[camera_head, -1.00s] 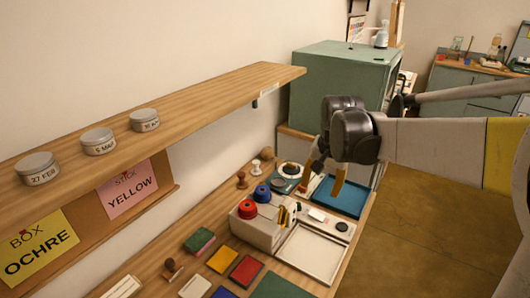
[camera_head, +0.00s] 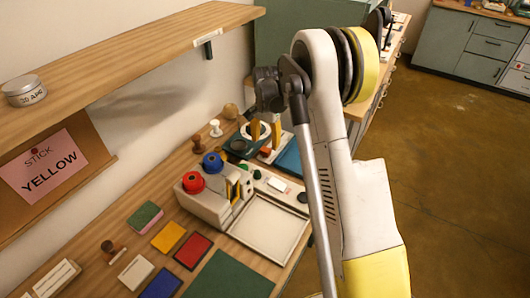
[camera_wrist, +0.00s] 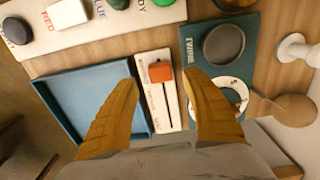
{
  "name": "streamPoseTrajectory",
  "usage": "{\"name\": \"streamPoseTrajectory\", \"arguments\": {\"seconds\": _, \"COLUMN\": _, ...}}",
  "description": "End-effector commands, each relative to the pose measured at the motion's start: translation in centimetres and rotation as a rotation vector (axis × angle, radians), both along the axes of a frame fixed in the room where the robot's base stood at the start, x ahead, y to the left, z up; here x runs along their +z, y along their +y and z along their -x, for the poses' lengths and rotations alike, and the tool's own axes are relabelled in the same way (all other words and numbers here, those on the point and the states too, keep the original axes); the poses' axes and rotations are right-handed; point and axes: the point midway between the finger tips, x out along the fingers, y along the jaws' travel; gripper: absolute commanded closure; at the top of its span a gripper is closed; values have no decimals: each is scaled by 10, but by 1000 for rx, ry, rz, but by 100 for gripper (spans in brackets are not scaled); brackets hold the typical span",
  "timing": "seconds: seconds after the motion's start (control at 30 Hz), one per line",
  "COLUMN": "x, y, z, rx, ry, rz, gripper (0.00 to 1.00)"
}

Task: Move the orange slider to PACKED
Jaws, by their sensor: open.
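The orange slider (camera_wrist: 160,72) sits near the upper end of a dark slot in a white panel (camera_wrist: 172,118) in the wrist view. Small print on the panel is too small to read. In the head view the slider (camera_head: 266,151) is a small orange spot, partly hidden by my gripper. My gripper (camera_wrist: 160,82) is open, its two yellow fingers on either side of the slider and panel, holding nothing. I cannot tell how high the fingertips are above the panel. In the head view my gripper (camera_head: 265,132) points down over the table's far part.
A blue tray (camera_wrist: 62,78) lies left of the panel, and a teal board (camera_wrist: 252,50) with a round grey dish lies right. A white strip with buttons (camera_wrist: 100,32) is above. In the head view, a wooden shelf (camera_head: 130,50) overhangs the table's left side.

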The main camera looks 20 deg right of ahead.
Motion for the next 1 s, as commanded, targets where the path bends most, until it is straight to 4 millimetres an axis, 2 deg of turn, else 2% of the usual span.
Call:
{"name": "streamPoseTrajectory", "arguments": {"seconds": 0.03, "x": -13, "y": 0, "z": 0, "rx": 0, "ry": 0, "rz": 0, "gripper": 44}}
{"name": "streamPoseTrajectory", "arguments": {"seconds": 0.1, "x": -25, "y": 0, "z": 0, "rx": 0, "ry": 0, "rz": 0, "gripper": 44}}
{"name": "streamPoseTrajectory", "arguments": {"seconds": 0.23, "x": -40, "y": 0, "z": 0, "rx": 0, "ry": 0, "rz": 0, "gripper": 44}}
{"name": "streamPoseTrajectory", "arguments": {"seconds": 0.4, "x": -47, "y": 0, "z": 0, "rx": 1, "ry": 0, "rz": 0, "gripper": 44}}
{"name": "streamPoseTrajectory", "arguments": {"seconds": 0.63, "x": -47, "y": 0, "z": 0, "rx": 1, "ry": 0, "rz": 0, "gripper": 44}}
{"name": "streamPoseTrajectory", "arguments": {"seconds": 0.67, "x": -47, "y": 0, "z": 0, "rx": 1, "ry": 0, "rz": 0, "gripper": 52}}
{"name": "streamPoseTrajectory", "arguments": {"seconds": 0.8, "x": -47, "y": 0, "z": 0, "rx": 1, "ry": 0, "rz": 0, "gripper": 95}}
{"name": "streamPoseTrajectory", "arguments": {"seconds": 0.83, "x": -47, "y": 0, "z": 0, "rx": 1, "ry": 0, "rz": 0, "gripper": 100}}
{"name": "streamPoseTrajectory", "arguments": {"seconds": 1.0, "x": -47, "y": 0, "z": 0, "rx": 1, "ry": 0, "rz": 0, "gripper": 100}}
